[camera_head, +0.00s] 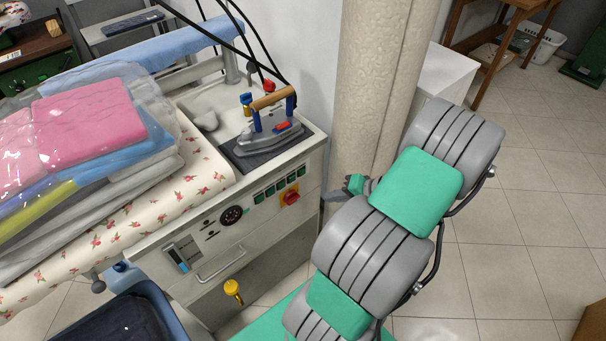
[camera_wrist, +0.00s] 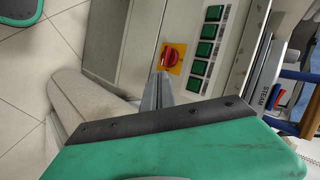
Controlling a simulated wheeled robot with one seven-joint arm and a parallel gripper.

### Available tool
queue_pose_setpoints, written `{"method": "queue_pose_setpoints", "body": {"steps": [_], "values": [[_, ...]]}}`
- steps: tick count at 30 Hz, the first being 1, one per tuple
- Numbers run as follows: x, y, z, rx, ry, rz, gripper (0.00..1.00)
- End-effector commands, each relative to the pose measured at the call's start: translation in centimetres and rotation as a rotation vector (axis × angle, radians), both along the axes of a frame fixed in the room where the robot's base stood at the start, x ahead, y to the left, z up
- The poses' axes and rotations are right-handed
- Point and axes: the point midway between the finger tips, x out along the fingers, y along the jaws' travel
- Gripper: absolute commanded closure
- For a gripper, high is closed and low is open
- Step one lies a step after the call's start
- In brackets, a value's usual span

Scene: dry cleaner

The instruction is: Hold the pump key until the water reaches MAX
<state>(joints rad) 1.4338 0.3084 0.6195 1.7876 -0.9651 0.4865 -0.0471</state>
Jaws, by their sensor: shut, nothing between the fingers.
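My gripper (camera_wrist: 159,80) is shut and empty. In the wrist view its fingertips are just below the red rotary switch on its yellow plate (camera_wrist: 171,57), apart from the green keys as far as I can tell. The row of several green keys (camera_wrist: 204,48) runs beside that switch; their labels are too small to read, so I cannot tell which is the pump key. In the head view the green keys (camera_head: 281,184) are on the front panel, and my gripper (camera_head: 326,199) is to their right. A water gauge (camera_head: 177,258) with a blue strip is at the panel's lower left; its MAX mark is unreadable.
An iron (camera_head: 270,133) rests on a dark pad above the keys. A round dial (camera_head: 231,215) and a yellow-handled valve (camera_head: 233,289) are on the station's front. Bagged folded clothes (camera_head: 90,130) lie on the floral board. A beige column (camera_head: 375,80) stands behind my arm.

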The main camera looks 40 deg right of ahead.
Motion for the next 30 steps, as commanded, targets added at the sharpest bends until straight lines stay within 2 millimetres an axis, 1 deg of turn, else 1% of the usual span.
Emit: {"method": "queue_pose_setpoints", "body": {"steps": [5, 8, 18, 22, 25, 30], "values": [[0.3, 0.0, 0.0, -0.001, 0.002, 0.002, 1.00], [1.2, 0.0, -0.1, -0.001, 0.002, 0.002, 1.00], [6.2, 0.3, -0.1, -0.003, 0.001, 0.005, 1.00], [7.7, 0.3, 0.0, -0.001, 0.003, 0.005, 1.00], [8.5, 0.3, 0.0, -0.002, 0.002, 0.003, 1.00], [8.8, 0.3, 0.0, -0.001, 0.002, 0.001, 1.00]]}}
